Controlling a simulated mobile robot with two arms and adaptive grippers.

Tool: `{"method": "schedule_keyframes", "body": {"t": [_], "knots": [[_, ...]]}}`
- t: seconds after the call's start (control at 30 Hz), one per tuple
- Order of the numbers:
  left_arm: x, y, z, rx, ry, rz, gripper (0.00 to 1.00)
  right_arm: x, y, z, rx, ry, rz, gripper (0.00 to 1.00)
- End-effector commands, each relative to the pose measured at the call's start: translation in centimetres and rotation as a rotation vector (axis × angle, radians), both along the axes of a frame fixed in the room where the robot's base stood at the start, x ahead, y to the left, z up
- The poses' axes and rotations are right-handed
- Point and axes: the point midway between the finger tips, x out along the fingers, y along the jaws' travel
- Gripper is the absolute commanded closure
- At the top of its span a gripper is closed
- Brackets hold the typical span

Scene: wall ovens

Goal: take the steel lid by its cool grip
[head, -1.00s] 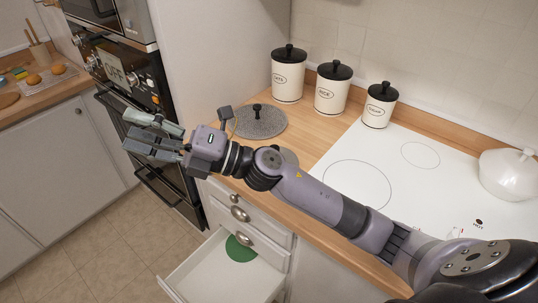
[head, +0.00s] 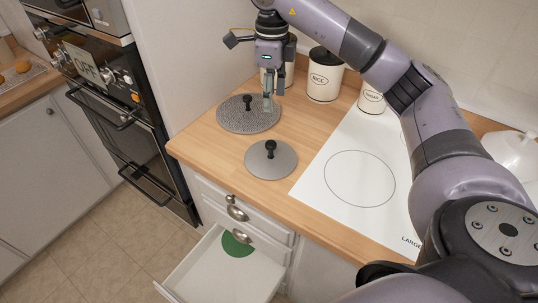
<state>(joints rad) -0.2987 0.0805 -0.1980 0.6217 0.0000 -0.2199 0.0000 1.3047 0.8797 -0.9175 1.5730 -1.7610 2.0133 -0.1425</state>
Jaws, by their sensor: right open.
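Two round lids with black knobs lie on the wooden counter. The nearer, smooth grey one looks like the steel lid (head: 286,162); its black knob grip (head: 270,147) stands up at its middle. The farther, speckled grey lid (head: 232,116) lies behind it to the left. My right gripper (head: 268,104) points down over the right part of the speckled lid, behind the steel lid and apart from its knob. It is open with nothing seen between the fingers; I cannot tell its exact height. My left gripper is out of view.
Canisters, including the rice one (head: 323,80), stand along the back. A white cooktop (head: 360,185) lies to the right. A drawer (head: 200,285) with a green disc (head: 237,244) stands open below. The oven (head: 110,105) at left carries an OFF sign (head: 83,64).

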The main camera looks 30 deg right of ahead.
Motion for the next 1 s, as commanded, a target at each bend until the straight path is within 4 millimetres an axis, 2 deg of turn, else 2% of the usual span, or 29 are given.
{"method": "schedule_keyframes", "body": {"t": [0.2, 0.5, 0.77, 0.93, 1.0], "knots": [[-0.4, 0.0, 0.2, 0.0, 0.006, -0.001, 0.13, -0.2, 0.2, -4.3, 0.004, 0.008, 0.003, 0.51], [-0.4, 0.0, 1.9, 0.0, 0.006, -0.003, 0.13, -0.1, 0.2, -9.9, 0.004, 0.005, 0.002, 0.51], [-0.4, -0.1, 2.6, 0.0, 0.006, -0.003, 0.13, -0.2, 0.3, -11.8, 0.004, 0.003, 0.004, 0.51], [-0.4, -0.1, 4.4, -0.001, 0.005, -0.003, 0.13, -0.6, 0.5, -14.1, 0.005, 0.008, 0.004, 0.51], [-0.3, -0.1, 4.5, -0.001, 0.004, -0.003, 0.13, -0.5, 0.4, -15.3, 0.005, 0.005, 0.003, 0.51]]}}
